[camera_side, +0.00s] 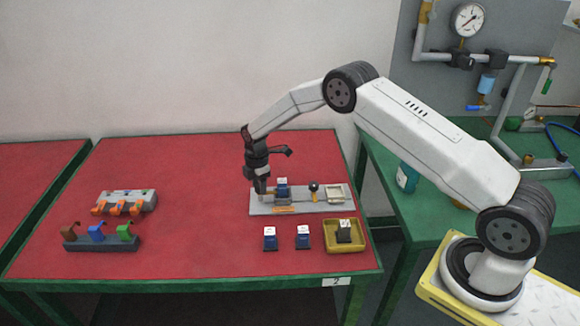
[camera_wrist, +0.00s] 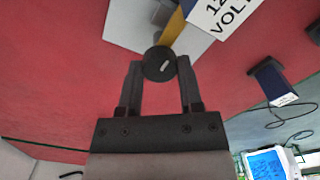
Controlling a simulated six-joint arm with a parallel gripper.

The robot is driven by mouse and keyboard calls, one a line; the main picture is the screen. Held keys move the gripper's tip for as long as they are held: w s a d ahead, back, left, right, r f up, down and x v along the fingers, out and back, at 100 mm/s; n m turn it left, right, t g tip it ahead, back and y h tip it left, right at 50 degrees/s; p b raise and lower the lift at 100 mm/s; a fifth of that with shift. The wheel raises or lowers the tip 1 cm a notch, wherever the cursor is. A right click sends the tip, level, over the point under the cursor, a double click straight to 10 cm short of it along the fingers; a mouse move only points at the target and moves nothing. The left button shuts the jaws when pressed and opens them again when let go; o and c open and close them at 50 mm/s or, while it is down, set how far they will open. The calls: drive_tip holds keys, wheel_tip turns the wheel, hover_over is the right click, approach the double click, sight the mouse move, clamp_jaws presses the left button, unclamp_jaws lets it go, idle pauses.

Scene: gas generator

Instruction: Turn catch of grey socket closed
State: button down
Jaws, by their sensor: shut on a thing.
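The grey board (camera_side: 300,203) lies on the red table right of its middle. A blue block with a white top (camera_side: 282,190) stands upright on it; its "12 VOLT" label (camera_wrist: 225,14) shows in the wrist view. My gripper (camera_side: 261,190) points down at the left end of the board. In the wrist view my gripper (camera_wrist: 158,74) is shut on a round black knob (camera_wrist: 158,62) with a small pale mark, seemingly the catch. The knob's base and the catch's exact angle are hidden. A second black knob with a yellow part (camera_side: 314,190) stands right of the block.
A pale square frame (camera_side: 336,194) is at the board's right. Two blue blocks (camera_side: 270,238) (camera_side: 303,237) and a yellow tray (camera_side: 330,249) with a grey block (camera_side: 344,230) stand in front. Racks with orange hooks (camera_side: 124,206) and coloured hooks (camera_side: 100,243) are left. The middle left is clear.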

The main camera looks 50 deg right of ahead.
drive_tip(key=shift+c, duration=1.3)
unclamp_jaws()
drive_tip(key=shift+r, duration=3.85)
drive_tip(key=shift+s+r, duration=0.1)
drive_tip(key=shift+r, duration=0.05)
